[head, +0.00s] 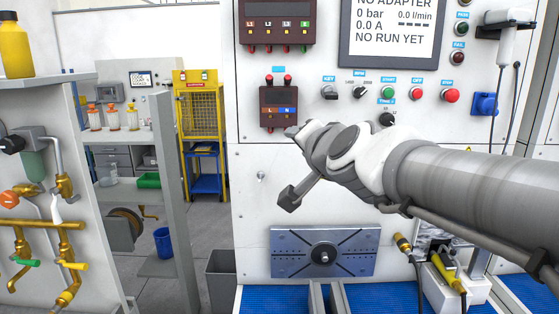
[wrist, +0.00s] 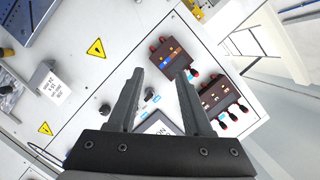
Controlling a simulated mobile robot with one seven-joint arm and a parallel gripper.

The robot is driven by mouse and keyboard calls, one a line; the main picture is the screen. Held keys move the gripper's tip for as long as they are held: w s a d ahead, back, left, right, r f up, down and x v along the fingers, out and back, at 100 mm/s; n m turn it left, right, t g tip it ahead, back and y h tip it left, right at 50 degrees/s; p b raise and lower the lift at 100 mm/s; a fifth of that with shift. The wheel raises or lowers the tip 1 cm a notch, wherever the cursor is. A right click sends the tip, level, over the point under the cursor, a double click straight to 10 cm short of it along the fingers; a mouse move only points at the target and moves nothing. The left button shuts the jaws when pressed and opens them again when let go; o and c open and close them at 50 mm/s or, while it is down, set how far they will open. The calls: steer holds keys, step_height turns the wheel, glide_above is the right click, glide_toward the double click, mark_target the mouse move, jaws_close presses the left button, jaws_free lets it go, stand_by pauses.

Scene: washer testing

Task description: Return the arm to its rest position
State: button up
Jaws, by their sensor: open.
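My arm (head: 455,190) reaches in from the right edge of the head view, across the front of the white test panel (head: 258,165). Its wrist end points left, in front of the panel below the row of knobs and buttons. In the wrist view my gripper (wrist: 168,95) has two dark fingers spread apart with nothing between them. Beyond the fingers lie the panel's knobs, a corner of the screen and the brown terminal blocks. In the head view the fingertips are hard to make out at the end of the wrist.
The panel has a terminal block (head: 279,108), a red button (head: 452,95) and a screen (head: 392,32). A slotted plate (head: 325,252) sits below my arm. Yellow-tipped connectors (head: 446,277) stand below right. Brass piping (head: 45,225) and a shelf are at left. A grey bin (head: 220,280) stands beside the panel.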

steer(key=s+d+f+n+g+h, duration=0.1)
steer(key=s+d+f+n+g, duration=0.2)
steer(key=s+f, duration=0.7)
steer(key=s+d+f+n+g+h, duration=0.2)
steer(key=s+d+f+n+g, duration=0.2)
steer(key=s+f, duration=0.7)
steer(key=s+d+g, duration=0.1)
steer(key=d+g, duration=0.1)
steer(key=d, duration=0.1)
steer(key=shift+s+f+n+g+b, duration=0.15)
steer(key=shift+s+n+g+b, duration=0.15)
steer(key=shift+s+b, duration=0.1)
